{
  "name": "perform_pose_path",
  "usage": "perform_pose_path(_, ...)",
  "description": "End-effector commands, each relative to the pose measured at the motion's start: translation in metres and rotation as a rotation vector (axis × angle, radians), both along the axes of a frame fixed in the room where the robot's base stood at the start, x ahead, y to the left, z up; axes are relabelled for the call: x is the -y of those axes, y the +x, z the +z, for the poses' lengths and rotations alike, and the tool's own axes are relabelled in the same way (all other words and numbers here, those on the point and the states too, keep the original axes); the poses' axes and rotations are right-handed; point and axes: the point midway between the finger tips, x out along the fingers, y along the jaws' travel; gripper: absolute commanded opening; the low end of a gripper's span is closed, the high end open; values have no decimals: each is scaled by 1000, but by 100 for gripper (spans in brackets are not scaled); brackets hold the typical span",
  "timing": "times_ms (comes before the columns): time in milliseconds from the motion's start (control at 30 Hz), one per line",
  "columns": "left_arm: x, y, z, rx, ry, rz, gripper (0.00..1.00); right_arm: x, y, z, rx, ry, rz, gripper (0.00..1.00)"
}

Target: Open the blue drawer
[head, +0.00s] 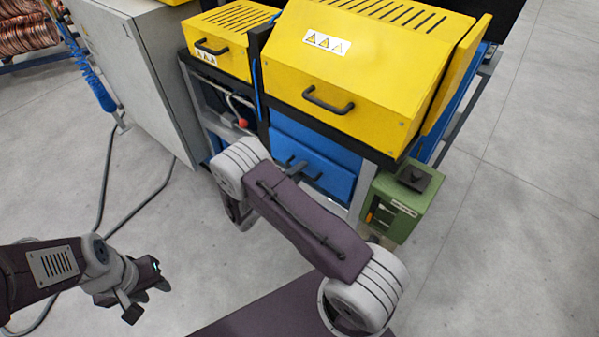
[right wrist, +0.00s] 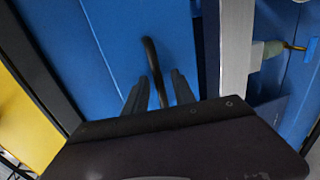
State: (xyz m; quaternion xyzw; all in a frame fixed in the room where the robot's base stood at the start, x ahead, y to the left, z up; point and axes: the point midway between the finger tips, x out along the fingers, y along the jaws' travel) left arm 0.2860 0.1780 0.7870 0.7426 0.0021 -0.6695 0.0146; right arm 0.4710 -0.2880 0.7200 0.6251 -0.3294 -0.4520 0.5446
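The blue drawer (head: 335,172) is in the lower part of the machine, under the yellow hood, and looks closed. My right arm covers part of its front in the head view. In the right wrist view the blue front (right wrist: 115,35) fills much of the picture, with a black bar handle (right wrist: 150,55) on it. My right gripper (right wrist: 160,80) is open, its two fingers apart on either side of the handle's near end. Whether they touch it cannot be told. My left gripper (head: 146,290) is open and empty, over the floor at the lower left.
A yellow hood (head: 350,60) with its own black handle (head: 328,101) is above the drawer. A green box (head: 398,203) stands at the drawer's right. A grey cabinet (head: 140,75) is at the left, with cables on the floor. The floor at right is clear.

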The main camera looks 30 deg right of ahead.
Motion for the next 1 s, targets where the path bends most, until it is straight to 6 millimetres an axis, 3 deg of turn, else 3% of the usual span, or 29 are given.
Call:
perform_pose_path(267,0,0,0,0,0,0,36,3,1,-1,0,1,0,31)
perform_pose_path(367,0,0,0,0,0,0,36,3,1,-1,0,1,0,4)
perform_pose_path(400,0,0,0,0,0,0,36,3,1,-1,0,1,0,0)
perform_pose_path(1000,0,0,0,0,0,0,36,2,1,-1,-2,1,-1,0)
